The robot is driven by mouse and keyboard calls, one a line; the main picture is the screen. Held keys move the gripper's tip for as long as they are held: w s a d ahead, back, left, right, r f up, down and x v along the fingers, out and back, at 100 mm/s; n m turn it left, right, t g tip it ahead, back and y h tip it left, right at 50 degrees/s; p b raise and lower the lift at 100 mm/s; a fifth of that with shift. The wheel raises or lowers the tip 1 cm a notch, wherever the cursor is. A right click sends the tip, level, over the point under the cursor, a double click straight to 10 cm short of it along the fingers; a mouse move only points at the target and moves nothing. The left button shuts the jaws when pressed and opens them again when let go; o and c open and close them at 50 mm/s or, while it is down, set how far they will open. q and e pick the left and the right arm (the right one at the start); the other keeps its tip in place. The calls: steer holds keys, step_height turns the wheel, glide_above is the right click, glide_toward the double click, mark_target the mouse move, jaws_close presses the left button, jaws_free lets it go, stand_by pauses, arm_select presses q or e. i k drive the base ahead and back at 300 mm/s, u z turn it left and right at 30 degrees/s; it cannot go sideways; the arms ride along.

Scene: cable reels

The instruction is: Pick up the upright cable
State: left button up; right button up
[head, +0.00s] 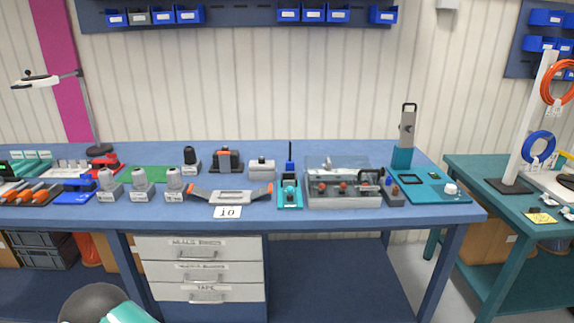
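An orange cable coil (544,84) hangs upright on a white post (531,115) at the far right; the picture edge cuts it off. A blue cable coil (541,134) hangs upright lower on the same post. Both coils have a pale tag. The post stands on a dark base on a teal table (481,172). Another pale, flat thing lies beside the post and is partly cut off. I cannot tell which coil the task means. Neither of my grippers is in view.
A long blue workbench (340,222) with drawers fills the middle, crowded with fixtures and tools. A teal tray (440,197) sits at its right end. A gap of floor separates bench and teal table. A yellow card (541,218) lies on the teal table's front.

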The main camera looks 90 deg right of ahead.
mark_target(289, 163)
steer(key=k, duration=0.9)
steer(key=z, duration=1.15)
steer(key=k, duration=0.45)
steer(key=z, duration=0.55)
steer(key=i, duration=0.55)
steer(key=k, duration=0.85)
steer(key=z, duration=0.15)
steer(key=i, duration=0.65)
